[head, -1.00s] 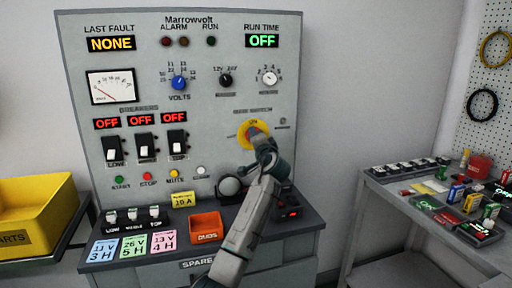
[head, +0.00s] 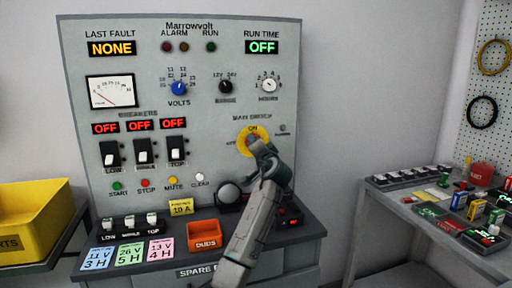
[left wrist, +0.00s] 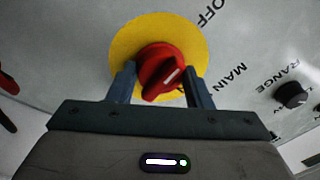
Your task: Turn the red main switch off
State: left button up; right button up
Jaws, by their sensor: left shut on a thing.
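The red main switch (left wrist: 160,70) is a red knob on a round yellow plate (left wrist: 124,42), with a white line lying diagonally on its face. In the head view the yellow plate (head: 245,136) shows at the right of the panel, with ON above and OFF at its left; the knob is mostly hidden by my gripper. My left gripper (left wrist: 161,85) is shut on the red knob, one finger on each side. In the head view my left gripper (head: 262,153) reaches up to the plate from below. My right gripper is not in view.
The grey panel (head: 215,110) carries three breakers, all reading OFF, and a run time display (head: 262,47) reading OFF. An orange DUDS bin (head: 204,236) sits on the ledge below. A yellow bin (head: 30,220) is at left, a parts bench (head: 400,205) at right.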

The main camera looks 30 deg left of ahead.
pick_arm(q)
jog(key=o, duration=1)
jog(key=b+v, duration=0.1)
jog(key=v, duration=0.9)
jog(key=shift+s+d+f, duration=0.1)
jog(key=shift+s+d, duration=0.15)
jog(key=shift+d, duration=0.05)
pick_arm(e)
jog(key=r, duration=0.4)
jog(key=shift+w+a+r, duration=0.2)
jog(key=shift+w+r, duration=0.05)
